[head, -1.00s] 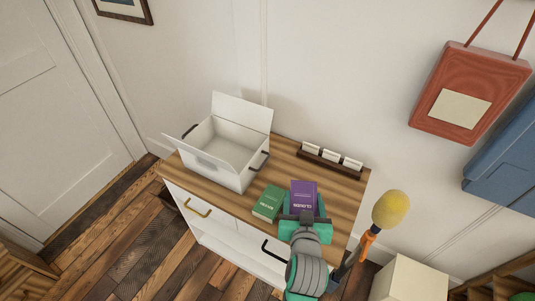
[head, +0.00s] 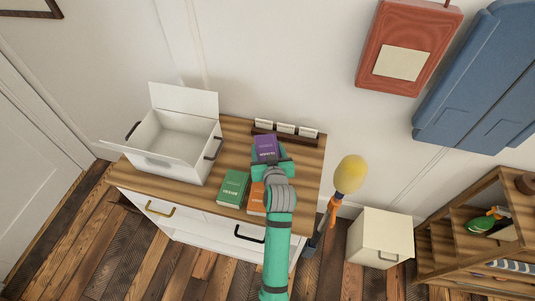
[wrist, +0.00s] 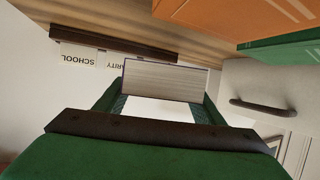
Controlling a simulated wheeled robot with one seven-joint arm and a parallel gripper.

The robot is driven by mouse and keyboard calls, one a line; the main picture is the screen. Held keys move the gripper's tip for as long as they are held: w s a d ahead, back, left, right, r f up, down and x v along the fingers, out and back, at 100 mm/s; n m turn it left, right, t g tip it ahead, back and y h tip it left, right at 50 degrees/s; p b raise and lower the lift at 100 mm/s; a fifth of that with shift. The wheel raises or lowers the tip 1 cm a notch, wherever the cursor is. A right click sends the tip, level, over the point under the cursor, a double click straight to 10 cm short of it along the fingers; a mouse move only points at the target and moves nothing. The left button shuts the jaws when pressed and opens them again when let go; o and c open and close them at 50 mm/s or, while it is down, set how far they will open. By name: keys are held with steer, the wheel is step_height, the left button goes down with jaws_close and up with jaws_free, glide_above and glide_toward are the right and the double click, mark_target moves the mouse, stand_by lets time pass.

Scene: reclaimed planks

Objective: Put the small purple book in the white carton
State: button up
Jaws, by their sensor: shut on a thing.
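The small purple book (head: 265,148) is held in my gripper (head: 271,165), over the back right part of the cabinet top. In the wrist view the book (wrist: 165,80) shows its page edge between my two fingers, which are shut on it. The white carton (head: 168,164) stands on the left of the cabinet top with its flaps open. Its visible inside looks empty. My gripper and the book are to the right of the carton, apart from it.
A green book (head: 233,188) and a partly hidden orange book (head: 256,198) lie near the cabinet's front edge. A dark rack with white cards (head: 286,130) stands at the back. A yellow-headed duster (head: 350,174) is right of the cabinet (head: 210,207).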

mark_target(268, 149)
steer(key=shift+w+d+f, duration=0.2)
steer(key=shift+w+f, duration=0.8)
steer(key=shift+f, duration=0.15)
step_height(268, 149, down, 3)
steer(key=shift+w+f, duration=0.1)
steer(key=shift+f, duration=0.05)
